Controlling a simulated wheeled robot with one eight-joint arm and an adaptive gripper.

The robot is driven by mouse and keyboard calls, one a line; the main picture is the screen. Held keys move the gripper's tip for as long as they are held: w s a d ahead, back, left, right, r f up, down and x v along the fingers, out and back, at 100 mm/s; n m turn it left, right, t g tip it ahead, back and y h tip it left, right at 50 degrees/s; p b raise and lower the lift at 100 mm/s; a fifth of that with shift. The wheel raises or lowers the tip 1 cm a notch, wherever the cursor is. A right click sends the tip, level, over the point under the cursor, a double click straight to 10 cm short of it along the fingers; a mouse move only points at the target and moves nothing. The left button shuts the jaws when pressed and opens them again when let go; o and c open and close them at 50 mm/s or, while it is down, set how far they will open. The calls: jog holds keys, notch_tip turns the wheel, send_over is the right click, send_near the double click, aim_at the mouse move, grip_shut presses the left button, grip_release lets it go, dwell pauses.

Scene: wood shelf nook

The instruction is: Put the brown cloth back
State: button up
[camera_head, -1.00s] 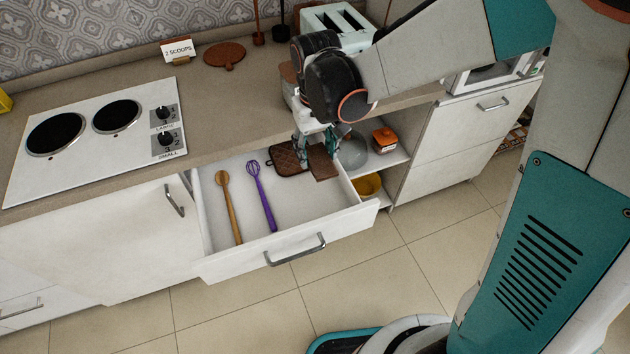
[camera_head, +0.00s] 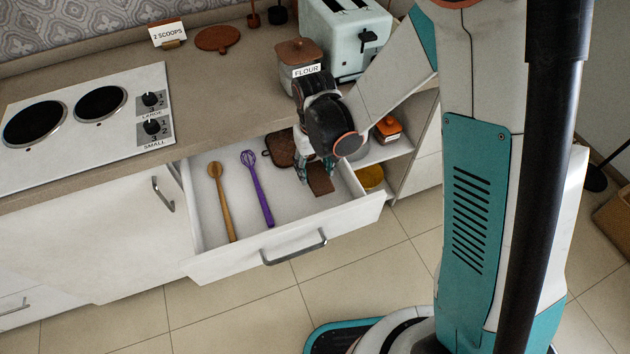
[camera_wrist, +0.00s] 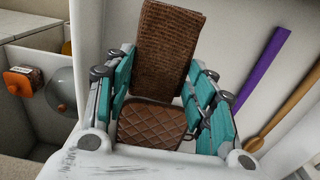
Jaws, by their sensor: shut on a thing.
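The brown cloth (camera_head: 320,181) is a flat, woven-looking rectangle at the right side of the open drawer (camera_head: 297,243). My gripper (camera_head: 317,172) points down over the drawer and is shut on the cloth. In the wrist view, the cloth (camera_wrist: 166,45) extends away from between the teal fingers of my gripper (camera_wrist: 162,75). I cannot tell whether the cloth touches the drawer floor. A quilted brown pad (camera_head: 279,148) lies in the drawer behind and left of the cloth; it also shows in the wrist view (camera_wrist: 150,124).
A wooden spoon (camera_head: 222,200) and a purple whisk (camera_head: 258,190) lie in the drawer's left half. Right of the drawer, an open shelf holds an orange-lidded jar (camera_head: 388,128) and a yellow bowl (camera_head: 370,177). A flour canister (camera_head: 300,57) and toaster (camera_head: 346,38) stand on the counter.

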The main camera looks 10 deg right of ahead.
aim_at(315, 178)
jog(key=shift+f+b, duration=0.9)
jog(key=shift+f, duration=1.45)
jog(key=o, duration=1.2)
notch_tip(315, 178, up, 12)
jog(key=p, duration=0.5)
jog(key=shift+r, duration=0.1)
